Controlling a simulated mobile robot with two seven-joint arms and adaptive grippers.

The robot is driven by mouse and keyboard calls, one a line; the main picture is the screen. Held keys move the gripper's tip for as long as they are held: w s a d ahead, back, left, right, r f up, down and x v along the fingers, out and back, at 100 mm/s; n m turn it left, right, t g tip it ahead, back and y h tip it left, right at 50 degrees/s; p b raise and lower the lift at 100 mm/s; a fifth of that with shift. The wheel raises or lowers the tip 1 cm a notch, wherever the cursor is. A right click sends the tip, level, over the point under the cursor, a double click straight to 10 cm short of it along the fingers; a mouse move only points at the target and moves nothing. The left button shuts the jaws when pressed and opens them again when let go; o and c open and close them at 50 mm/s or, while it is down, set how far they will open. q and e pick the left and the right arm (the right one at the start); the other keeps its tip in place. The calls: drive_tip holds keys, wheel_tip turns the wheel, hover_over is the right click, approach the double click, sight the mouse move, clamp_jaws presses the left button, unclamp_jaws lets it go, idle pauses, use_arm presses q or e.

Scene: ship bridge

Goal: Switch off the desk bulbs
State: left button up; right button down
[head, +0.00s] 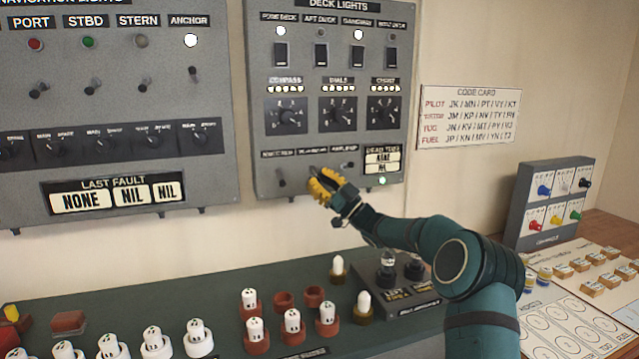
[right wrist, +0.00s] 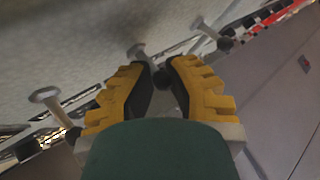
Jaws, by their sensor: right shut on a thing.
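The deck lights panel (head: 325,55) hangs on the wall with rocker switches, dials and a bottom row of small toggle levers. My right gripper (head: 318,185) is at that bottom row, shut on the middle toggle lever; the fingers hide most of it. In the right wrist view the middle lever (right wrist: 138,51) shows at the fingertips (right wrist: 162,72), between two other levers. The left lever (head: 281,178) and right lever (head: 347,164) are free. White bulbs (head: 292,320) stand in red and white holders on the desk. My left gripper is not in view.
The navigation lights panel (head: 105,110) is at left. A code card (head: 470,118) is on the wall. A grey box with coloured knobs (head: 550,200) is at right.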

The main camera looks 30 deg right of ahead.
drive_tip(key=shift+a+r, duration=0.1)
drive_tip(key=shift+a, duration=0.15)
drive_tip(key=c, duration=1.1)
unclamp_jaws()
drive_tip(key=shift+o, duration=0.9)
drive_tip(key=shift+a, duration=0.15)
drive_tip(key=shift+d, duration=0.25)
drive_tip(key=shift+s, duration=0.1)
drive_tip(key=v, duration=1.1)
drive_tip(key=shift+s+d+f, duration=0.15)
drive_tip(key=shift+f, duration=0.15)
